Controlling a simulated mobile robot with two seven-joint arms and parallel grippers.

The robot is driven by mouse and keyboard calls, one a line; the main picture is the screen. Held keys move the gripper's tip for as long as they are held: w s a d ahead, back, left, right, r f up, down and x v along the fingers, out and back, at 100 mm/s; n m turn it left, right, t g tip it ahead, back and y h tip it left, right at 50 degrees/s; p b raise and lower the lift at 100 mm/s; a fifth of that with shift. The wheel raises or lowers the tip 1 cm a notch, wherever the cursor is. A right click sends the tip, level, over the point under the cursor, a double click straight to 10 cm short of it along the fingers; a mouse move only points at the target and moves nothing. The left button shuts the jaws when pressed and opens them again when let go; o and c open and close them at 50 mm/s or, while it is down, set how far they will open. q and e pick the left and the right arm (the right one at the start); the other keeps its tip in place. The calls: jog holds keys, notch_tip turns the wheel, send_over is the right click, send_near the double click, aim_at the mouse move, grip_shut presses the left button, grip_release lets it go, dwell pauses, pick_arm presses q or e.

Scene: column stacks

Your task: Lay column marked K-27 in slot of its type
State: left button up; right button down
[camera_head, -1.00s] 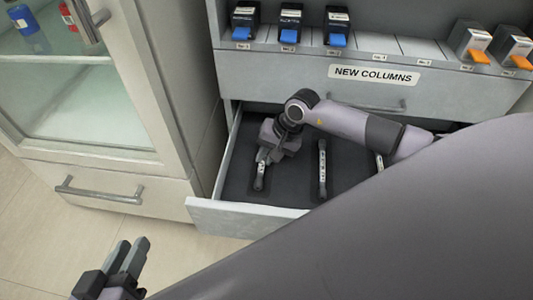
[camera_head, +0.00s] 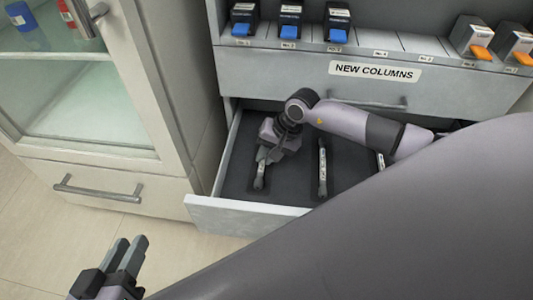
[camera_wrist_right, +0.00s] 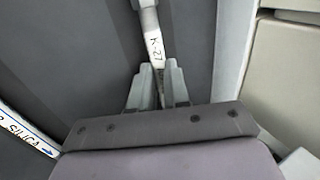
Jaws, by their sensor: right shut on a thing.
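The column marked K-27 (camera_wrist_right: 154,45) is a slim light rod with a pale end piece; its mark shows in the right wrist view. My right gripper (camera_wrist_right: 160,78) is shut on it. In the head view this column (camera_head: 260,178) is at the left side of the open drawer (camera_head: 240,213), over a dark recess; I cannot tell if it rests fully in it. My right gripper (camera_head: 266,155) is low inside the drawer. My left gripper (camera_head: 129,250) is at the lower left, away from the drawer; its finger gap is unclear.
Another column (camera_head: 322,168) lies in the drawer's middle, and a third (camera_head: 381,160) is partly hidden by my arm. Above is a shelf labelled NEW COLUMNS (camera_head: 375,71) with blue- and orange-fronted boxes. A glass-door cabinet (camera_head: 85,100) stands left.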

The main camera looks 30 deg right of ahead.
pick_arm(q)
jog(key=shift+f, duration=0.2)
pick_arm(e)
jog(key=shift+f, duration=0.1)
jog(key=c, duration=1)
grip_release()
jog(key=shift+c, duration=0.2)
jog(key=shift+f, duration=0.1)
jog(key=shift+s+d+f, duration=0.1)
jog(key=shift+s+f, duration=0.05)
jog(key=p+v, duration=0.2)
jog(key=v, duration=0.4)
jog(key=shift+r, duration=0.25)
pick_arm(q)
jog(key=shift+d+r, duration=0.1)
jog(key=shift+r, duration=0.55)
pick_arm(e)
jog(key=shift+r, duration=0.65)
